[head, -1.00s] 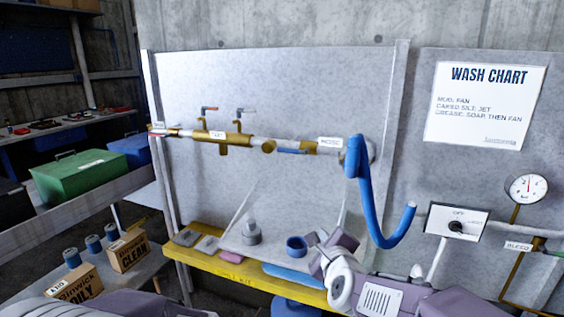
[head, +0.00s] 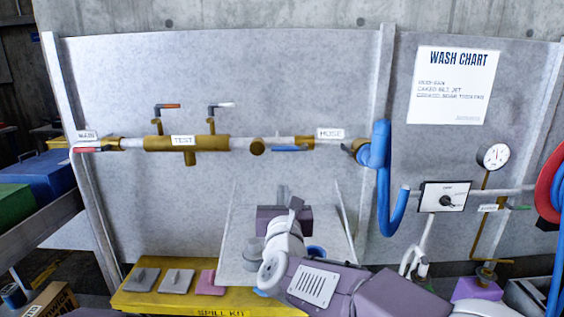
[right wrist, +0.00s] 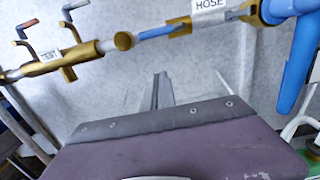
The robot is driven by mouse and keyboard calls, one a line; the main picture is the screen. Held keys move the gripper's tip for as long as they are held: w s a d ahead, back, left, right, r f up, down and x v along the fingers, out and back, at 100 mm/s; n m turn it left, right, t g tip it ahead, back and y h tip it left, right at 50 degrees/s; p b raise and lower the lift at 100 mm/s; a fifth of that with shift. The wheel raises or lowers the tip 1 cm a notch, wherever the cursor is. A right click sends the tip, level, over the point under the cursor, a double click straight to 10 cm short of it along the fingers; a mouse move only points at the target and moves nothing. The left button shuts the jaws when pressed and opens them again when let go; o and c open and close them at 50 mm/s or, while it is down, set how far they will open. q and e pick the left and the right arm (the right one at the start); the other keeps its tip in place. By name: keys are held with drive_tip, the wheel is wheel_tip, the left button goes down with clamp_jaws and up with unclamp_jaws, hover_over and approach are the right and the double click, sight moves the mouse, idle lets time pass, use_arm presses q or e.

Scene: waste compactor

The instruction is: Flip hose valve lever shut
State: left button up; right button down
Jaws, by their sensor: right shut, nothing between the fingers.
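The hose valve has a blue lever (head: 290,148) on the pipe, beside the HOSE label (head: 330,133). The lever lies along the pipe line, close to it, and its blue bar also shows in the right wrist view (right wrist: 157,32). A round brass piece (head: 257,147) sits to its left. My right gripper (head: 294,204) is below the lever, apart from it, pointing toward the wall panel. Its fingertips (right wrist: 162,84) are together and empty in the right wrist view. My left gripper is out of view.
A thick blue hose (head: 383,190) hangs right of the valve. Two upright levers, red-tipped (head: 168,106) and white-tipped (head: 221,105), stand over the TEST section. A yellow spill-kit bench (head: 140,301) is below. A dial box (head: 445,197) is at right. The panel around the gripper is clear.

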sight(288, 147)
drive_tip(key=w+r+p, duration=0.4)
drive_tip(key=w, duration=0.6)
drive_tip(key=shift+w+r, duration=0.15)
drive_tip(key=shift+w, duration=0.15)
drive_tip(key=shift+a, duration=0.1)
